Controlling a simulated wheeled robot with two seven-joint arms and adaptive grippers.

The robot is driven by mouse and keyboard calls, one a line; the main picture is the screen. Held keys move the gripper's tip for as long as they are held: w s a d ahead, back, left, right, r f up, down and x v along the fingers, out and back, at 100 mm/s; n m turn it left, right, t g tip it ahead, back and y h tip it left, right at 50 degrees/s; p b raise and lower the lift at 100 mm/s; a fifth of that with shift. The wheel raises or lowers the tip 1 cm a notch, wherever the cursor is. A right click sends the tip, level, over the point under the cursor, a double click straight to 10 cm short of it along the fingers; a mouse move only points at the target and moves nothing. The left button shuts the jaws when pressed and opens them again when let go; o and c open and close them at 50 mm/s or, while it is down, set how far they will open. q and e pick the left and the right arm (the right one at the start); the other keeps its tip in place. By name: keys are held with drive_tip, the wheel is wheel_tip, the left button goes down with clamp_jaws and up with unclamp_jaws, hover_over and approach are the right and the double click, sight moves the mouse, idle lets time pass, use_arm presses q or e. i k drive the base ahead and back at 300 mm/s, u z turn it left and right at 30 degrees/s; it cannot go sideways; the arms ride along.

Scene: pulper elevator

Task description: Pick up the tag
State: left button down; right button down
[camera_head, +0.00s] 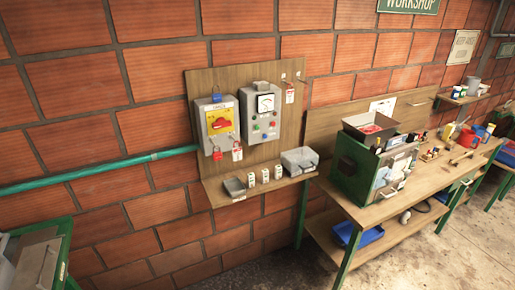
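A small red and white tag (237,154) hangs below the grey switch box, next to a red padlock (217,154). Another red and white tag (290,94) hangs from a hook at the upper right of the wooden wall board (292,135). The grey switch box (205,128) has a yellow plate with a red rotary handle. A grey meter box (262,113) with a dial and coloured buttons is mounted to its right. Neither of my grippers is in view.
The board's shelf (240,195) holds a dark tray (234,187), several small containers and a grey case (300,161). A cluttered workbench (378,212) stands at the right. A green-framed unit (62,245) is at lower left. The floor at lower right is clear.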

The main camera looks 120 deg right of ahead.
sight(237, 152)
drive_tip(key=u, duration=0.05)
drive_tip(key=k, duration=0.35)
drive_tip(key=z, duration=3.65)
